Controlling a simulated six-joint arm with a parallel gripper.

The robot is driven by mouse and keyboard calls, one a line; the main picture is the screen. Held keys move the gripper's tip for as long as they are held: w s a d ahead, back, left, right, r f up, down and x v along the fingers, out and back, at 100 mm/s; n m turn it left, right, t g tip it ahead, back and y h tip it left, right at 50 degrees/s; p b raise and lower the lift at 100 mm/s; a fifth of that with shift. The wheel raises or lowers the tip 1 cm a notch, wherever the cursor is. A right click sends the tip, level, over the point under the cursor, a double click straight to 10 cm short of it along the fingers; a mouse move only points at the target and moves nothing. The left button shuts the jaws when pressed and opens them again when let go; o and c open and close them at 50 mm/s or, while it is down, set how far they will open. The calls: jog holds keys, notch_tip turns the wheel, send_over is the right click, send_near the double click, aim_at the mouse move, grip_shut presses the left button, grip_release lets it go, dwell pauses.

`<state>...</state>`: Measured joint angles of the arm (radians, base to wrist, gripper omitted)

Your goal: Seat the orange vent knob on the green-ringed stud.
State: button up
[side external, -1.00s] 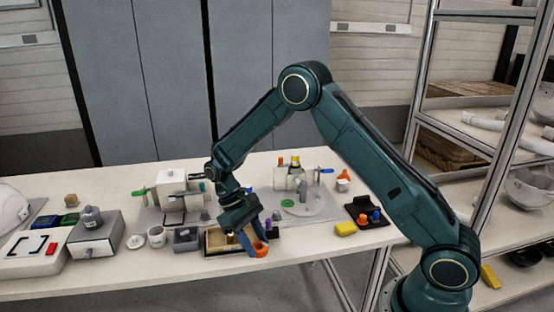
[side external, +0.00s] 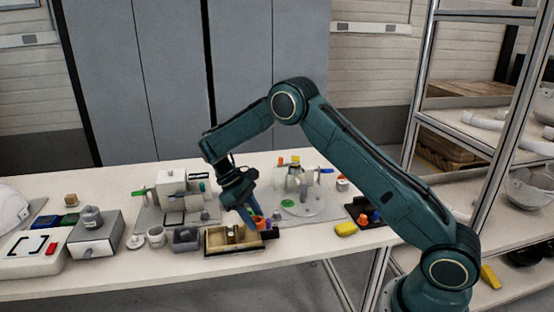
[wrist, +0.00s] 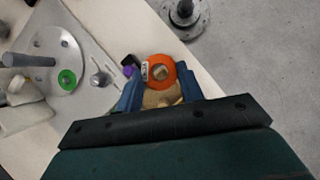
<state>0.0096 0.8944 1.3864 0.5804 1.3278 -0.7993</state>
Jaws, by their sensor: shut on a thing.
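The orange vent knob (wrist: 170,66) is between the blue fingers of my gripper (wrist: 159,85), which is shut on it. In the wrist view its round orange rim faces the camera, with a paler centre. In the side view the knob (side external: 259,222) is at the fingertips of my gripper (side external: 250,213), appearing above the table near the back right of the wooden tray. The green ring (wrist: 67,79) lies on a grey round plate, left of the knob in the wrist view. It also shows in the side view (side external: 288,203), right of the knob. The stud is too small to make out clearly.
The wooden tray (side external: 212,248) is below my gripper. A grey plate (side external: 318,212) with upright posts stands right of the gripper. A yellow block (side external: 345,229) and a dark tray (side external: 354,207) with small coloured parts lie further right. Several boxes and cups stand to the left.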

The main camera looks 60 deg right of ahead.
jog(key=shift+w+d+r+n, duration=0.6)
jog(key=shift+w+d, duration=0.3)
jog(key=shift+d, duration=0.6)
notch_tip(320, 180, up, 12)
jog(key=n+t+h, duration=0.3)
jog(key=n+h, duration=0.1)
jog(key=n, duration=0.4)
send_over(288, 201)
jog(key=a, duration=0.1)
jog(key=shift+w+a+r, duration=0.1)
jog(key=shift+w+r, duration=0.05)
jog(key=shift+w, duration=0.2)
notch_tip(288, 201, down, 20)
jog(key=shift+f, duration=0.1)
jog(key=o, duration=0.9)
jog(key=shift+o, duration=0.2)
